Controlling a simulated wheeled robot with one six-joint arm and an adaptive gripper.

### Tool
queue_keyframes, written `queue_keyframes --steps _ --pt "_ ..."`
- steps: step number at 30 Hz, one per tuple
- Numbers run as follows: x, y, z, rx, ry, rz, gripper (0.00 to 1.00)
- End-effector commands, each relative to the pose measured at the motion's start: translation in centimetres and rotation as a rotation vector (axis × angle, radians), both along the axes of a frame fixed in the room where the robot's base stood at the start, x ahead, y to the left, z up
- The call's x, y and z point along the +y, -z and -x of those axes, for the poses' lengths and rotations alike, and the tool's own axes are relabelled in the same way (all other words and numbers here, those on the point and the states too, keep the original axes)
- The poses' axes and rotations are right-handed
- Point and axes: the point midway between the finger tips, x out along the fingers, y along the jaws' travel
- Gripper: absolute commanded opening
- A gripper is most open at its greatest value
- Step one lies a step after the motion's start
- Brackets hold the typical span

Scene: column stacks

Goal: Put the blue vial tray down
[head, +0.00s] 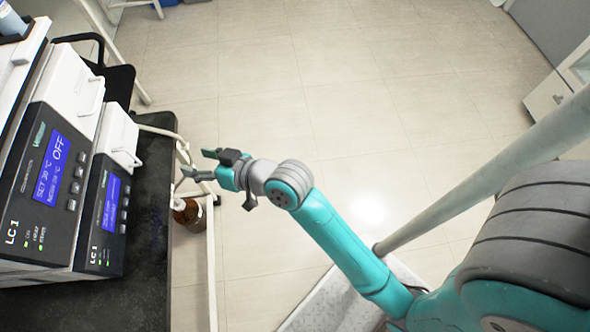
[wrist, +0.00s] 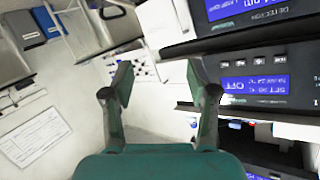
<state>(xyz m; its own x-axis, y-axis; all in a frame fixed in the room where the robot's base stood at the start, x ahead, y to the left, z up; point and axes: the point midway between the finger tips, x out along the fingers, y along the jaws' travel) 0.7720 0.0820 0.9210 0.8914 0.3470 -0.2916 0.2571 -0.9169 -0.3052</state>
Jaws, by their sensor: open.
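My gripper (head: 203,164) is at the left-centre of the head view, pointing left toward the instrument stacks. In the wrist view my gripper (wrist: 160,82) has its two fingers spread wide with nothing held between them. I cannot pick out the blue vial tray for certain. A small blue item (wrist: 235,124) shows in a dark opening between instruments in the wrist view, too small to identify. Part of a blue object (head: 12,22) shows on top of the stack at the head view's upper left, cut off by the edge.
Instrument stacks with blue displays (head: 52,168) stand on a black bench (head: 150,215) at the left. A brown bottle (head: 187,211) is low beside the bench, below my gripper. The floor (head: 290,90) is clear. A white cabinet (head: 548,105) is at the right.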

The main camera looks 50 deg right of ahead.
Motion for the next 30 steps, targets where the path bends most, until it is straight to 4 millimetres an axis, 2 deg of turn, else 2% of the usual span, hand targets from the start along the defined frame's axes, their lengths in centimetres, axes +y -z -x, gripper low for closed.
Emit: queue_keyframes --steps 1,6,14,21,27,30 --pt "-0.6 1.5 1.6 0.010 0.028 0.004 0.58" --pt "-2.7 4.7 6.5 0.011 0.115 0.032 0.58" --pt "-5.5 7.4 14.8 -0.001 0.217 0.100 0.58" --pt "-7.3 7.6 22.8 -0.022 0.273 0.176 0.58" --pt "-8.1 6.3 29.1 -0.045 0.288 0.243 0.58" --pt "-8.2 5.3 31.6 -0.057 0.287 0.269 0.58"
